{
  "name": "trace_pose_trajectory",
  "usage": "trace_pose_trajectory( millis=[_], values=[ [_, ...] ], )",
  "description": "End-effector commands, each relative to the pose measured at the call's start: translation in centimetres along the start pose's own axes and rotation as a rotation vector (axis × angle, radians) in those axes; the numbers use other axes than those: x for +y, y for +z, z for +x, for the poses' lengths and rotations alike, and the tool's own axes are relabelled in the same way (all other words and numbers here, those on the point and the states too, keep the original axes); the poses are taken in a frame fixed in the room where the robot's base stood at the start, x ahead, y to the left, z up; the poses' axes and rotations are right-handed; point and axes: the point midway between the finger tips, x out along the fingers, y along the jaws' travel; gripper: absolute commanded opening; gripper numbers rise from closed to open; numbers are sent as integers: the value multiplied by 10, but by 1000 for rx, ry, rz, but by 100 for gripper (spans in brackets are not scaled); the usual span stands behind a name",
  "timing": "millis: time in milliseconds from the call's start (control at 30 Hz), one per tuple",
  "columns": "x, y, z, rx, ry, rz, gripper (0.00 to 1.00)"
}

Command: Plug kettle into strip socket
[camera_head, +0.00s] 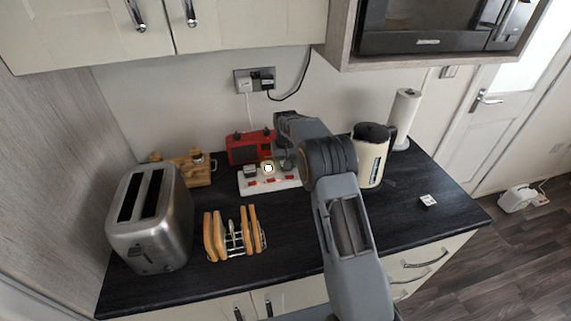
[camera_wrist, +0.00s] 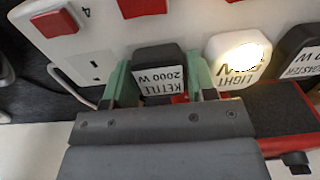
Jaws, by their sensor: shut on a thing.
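The black kettle plug (camera_wrist: 160,75), labelled "KETTLE 2000 W", is between the green fingers of my gripper (camera_wrist: 158,85) in the wrist view. My gripper is shut on it. The plug is over the white strip socket (camera_wrist: 110,35), beside the lit light plug (camera_wrist: 238,58). I cannot tell whether its pins are in a socket. An empty socket (camera_wrist: 95,65) marked 4 is to its left. In the head view the strip (camera_head: 256,189) lies on the counter, with my gripper (camera_head: 283,163) at its right end, partly hidden by my arm. The cream kettle (camera_head: 370,160) stands to the right.
A black toaster plug (camera_wrist: 302,55) sits beyond the light plug. A red radio (camera_head: 245,148) stands behind the strip. A steel toaster (camera_head: 150,220) and a toast rack (camera_head: 235,240) are to the left. A small white item (camera_head: 428,200) lies on the clear right counter.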

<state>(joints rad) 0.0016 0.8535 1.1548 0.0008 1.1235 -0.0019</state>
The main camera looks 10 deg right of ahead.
Motion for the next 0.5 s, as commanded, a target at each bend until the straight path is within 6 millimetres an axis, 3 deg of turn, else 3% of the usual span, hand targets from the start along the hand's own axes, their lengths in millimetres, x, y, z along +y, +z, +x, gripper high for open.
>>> trace_pose_trajectory(
  millis=[33, 200, 233, 500],
  values=[
    [0, 3, 9, -16, -1, 0, 28],
    [0, 4, 11, -20, -1, 0, 28],
    [0, 4, 11, -21, -1, 0, 52],
    [1, 4, 12, -22, 0, 1, 76]
  ],
)
